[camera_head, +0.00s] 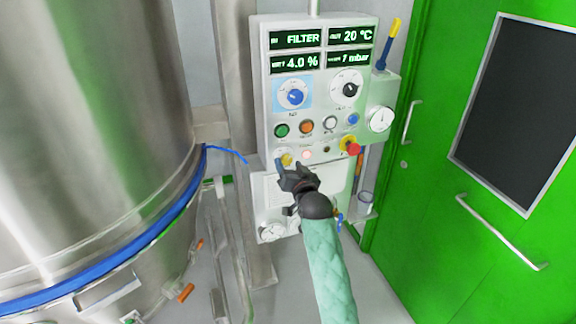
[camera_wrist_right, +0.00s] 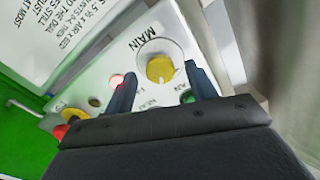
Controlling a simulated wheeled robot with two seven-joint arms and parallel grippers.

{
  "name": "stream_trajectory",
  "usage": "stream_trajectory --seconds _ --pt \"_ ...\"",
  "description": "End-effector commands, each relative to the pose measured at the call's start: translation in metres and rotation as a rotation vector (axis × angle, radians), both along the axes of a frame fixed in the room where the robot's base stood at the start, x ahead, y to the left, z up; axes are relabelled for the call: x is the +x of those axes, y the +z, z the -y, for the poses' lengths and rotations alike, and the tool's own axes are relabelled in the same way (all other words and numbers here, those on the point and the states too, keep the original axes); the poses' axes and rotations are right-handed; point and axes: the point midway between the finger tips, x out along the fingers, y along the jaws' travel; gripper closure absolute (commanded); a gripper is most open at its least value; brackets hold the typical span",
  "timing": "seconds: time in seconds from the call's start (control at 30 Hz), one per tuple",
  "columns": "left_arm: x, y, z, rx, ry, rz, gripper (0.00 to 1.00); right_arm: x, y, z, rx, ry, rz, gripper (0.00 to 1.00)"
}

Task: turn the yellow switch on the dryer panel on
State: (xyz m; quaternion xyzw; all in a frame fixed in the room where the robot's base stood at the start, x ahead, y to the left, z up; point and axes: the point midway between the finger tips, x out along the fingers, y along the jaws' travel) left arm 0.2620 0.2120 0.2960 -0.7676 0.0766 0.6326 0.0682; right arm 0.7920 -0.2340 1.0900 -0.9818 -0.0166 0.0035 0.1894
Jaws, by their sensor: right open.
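The yellow switch (camera_head: 287,159) sits low on the left side of the grey dryer panel (camera_head: 262,100), partly hidden by my right gripper (camera_head: 289,171). In the right wrist view the yellow switch (camera_wrist_right: 159,69) is a round yellow knob on a pale round plate, beside the word MAIN. My right gripper (camera_wrist_right: 161,80) is open there, with one finger on each side of the knob. Whether the fingers touch it, I cannot tell. The knob's exact setting is unclear. My left gripper is not in view.
A pinkish lit lamp (camera_head: 306,155) and a red emergency button (camera_head: 353,149) on yellow are right of the switch. Green, orange and white buttons and two dials sit above. A large steel vessel (camera_head: 90,120) stands left; a green door (camera_head: 440,150) is right.

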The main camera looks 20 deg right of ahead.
Motion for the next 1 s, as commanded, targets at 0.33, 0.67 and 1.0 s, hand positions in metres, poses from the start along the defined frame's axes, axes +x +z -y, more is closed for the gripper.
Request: stream_trajectory --seconds 0.33,0.67,1.0 --pt "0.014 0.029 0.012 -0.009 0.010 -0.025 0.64 -0.046 -0.002 0.002 0.000 0.000 0.001 0.44" --pt "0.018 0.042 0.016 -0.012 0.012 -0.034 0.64 -0.058 0.000 0.002 0.000 0.000 0.001 0.44" --pt "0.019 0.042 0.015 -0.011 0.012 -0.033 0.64 -0.058 0.000 0.002 0.000 0.000 0.001 0.44"
